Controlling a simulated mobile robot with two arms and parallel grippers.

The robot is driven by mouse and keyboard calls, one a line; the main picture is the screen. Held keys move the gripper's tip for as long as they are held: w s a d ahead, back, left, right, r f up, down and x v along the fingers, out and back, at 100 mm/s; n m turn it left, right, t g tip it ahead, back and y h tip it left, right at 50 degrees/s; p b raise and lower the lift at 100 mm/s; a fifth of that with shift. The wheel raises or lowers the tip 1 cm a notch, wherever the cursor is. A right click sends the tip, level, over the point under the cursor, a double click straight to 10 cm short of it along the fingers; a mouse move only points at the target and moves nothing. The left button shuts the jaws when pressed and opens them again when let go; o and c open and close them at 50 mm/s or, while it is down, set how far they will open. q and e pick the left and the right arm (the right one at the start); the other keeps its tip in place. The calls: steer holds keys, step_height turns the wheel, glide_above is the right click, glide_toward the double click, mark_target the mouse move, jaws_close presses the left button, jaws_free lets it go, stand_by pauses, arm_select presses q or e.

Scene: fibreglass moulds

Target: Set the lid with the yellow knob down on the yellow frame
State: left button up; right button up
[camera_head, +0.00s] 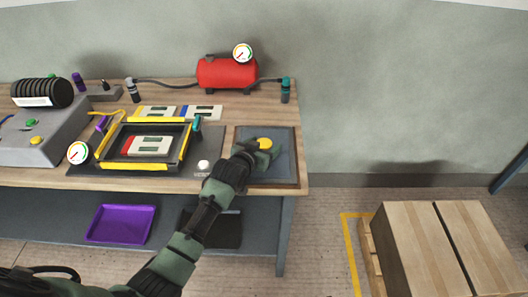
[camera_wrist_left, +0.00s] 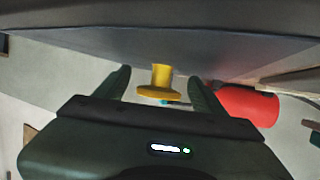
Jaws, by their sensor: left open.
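The lid is a flat dark grey-blue square panel (camera_head: 284,166) with a yellow knob (camera_head: 264,143), lying at the right end of the bench. The yellow frame (camera_head: 133,166) is a dark open box with yellow edge strips, left of the lid. A grey-white part with a red end (camera_head: 148,146) lies inside it. My left gripper (camera_head: 262,151) is at the knob. In the left wrist view, its open fingers (camera_wrist_left: 158,82) stand on either side of the knob (camera_wrist_left: 160,84), with gaps visible. The lid's surface (camera_wrist_left: 170,48) fills the top of that view.
A small white knob (camera_head: 203,164) stands between frame and lid. A teal-handled clamp (camera_head: 196,124) is at the frame's back right corner. A round gauge (camera_head: 78,153) sits at its left. A red tank (camera_head: 227,72) stands at the back. Cartons (camera_head: 422,250) stand on the floor at right.

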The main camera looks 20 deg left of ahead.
mark_target(264, 143)
arm_select(q)
jaws_close()
steer(key=shift+w+r, duration=0.1)
steer(key=shift+r, duration=0.7)
step_height(264, 143, up, 18)
steer(key=s+r, duration=0.3)
steer(key=s, duration=0.6)
steer(key=s+d+r+n+y, duration=0.1)
steer(key=s+r, duration=0.2)
steer(key=s, duration=0.5)
steer(key=shift+s+y+b, duration=0.3)
steer(key=shift+s+b, duration=0.1)
steer(key=shift+b, duration=0.05)
